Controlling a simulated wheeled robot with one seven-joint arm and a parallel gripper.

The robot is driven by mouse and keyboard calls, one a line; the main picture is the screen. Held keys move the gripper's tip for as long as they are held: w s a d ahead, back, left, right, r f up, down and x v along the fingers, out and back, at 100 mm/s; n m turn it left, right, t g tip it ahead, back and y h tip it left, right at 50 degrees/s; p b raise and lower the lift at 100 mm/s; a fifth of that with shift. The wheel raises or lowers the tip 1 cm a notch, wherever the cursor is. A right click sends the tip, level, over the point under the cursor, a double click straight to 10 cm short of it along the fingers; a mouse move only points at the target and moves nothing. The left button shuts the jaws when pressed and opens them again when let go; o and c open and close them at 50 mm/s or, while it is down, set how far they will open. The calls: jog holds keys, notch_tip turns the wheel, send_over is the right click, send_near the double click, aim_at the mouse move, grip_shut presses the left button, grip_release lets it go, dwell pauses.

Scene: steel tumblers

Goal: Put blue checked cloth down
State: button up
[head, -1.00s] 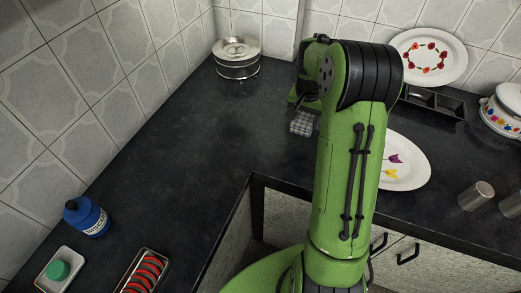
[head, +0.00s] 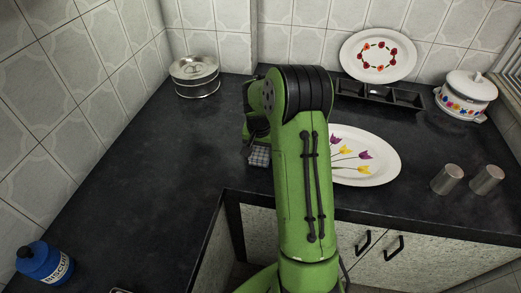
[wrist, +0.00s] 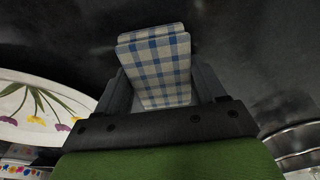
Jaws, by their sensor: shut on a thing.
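The blue checked cloth (wrist: 158,68) is folded into a small pad and held between the fingers of my gripper (wrist: 163,85) in the wrist view. In the head view the cloth (head: 259,156) shows just left of my green arm, above the dark counter. My gripper (head: 256,143) is shut on it and partly hidden by the arm. I cannot tell how far the cloth is from the counter top.
An oval plate with tulips (head: 372,160) lies right of my arm. Two steel tumblers (head: 447,179) (head: 487,180) stand further right. A round steel tin (head: 195,77) stands at the back left. A blue bottle (head: 43,263) is at front left. The counter's left part (head: 150,170) is clear.

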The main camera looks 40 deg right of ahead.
aim_at(260, 154)
jog(key=o, duration=1)
jog(key=shift+f, duration=0.1)
jog(key=s+a+r+n+p, duration=0.1)
jog(key=s+a+r+p, duration=0.15)
jog(key=r, duration=0.65)
jog(key=s+a+r+n+p, duration=0.1)
jog(key=a+r, duration=0.2)
jog(key=r, duration=0.5)
jog(key=s+a+r+n+t, duration=0.2)
jog(key=s+a+r+n, duration=0.1)
jog(key=s+a, duration=0.4)
jog(key=s+a+r+n+t+y, duration=0.1)
jog(key=s+a+r+n+t, duration=0.1)
jog(key=s+a, duration=0.5)
jog(key=s+r+n, duration=0.1)
jog(key=s+n, duration=0.1)
jog(key=s, duration=0.4)
jog(key=shift+s+a+n, duration=0.25)
jog(key=shift+a+n, duration=0.05)
jog(key=shift+a, duration=0.1)
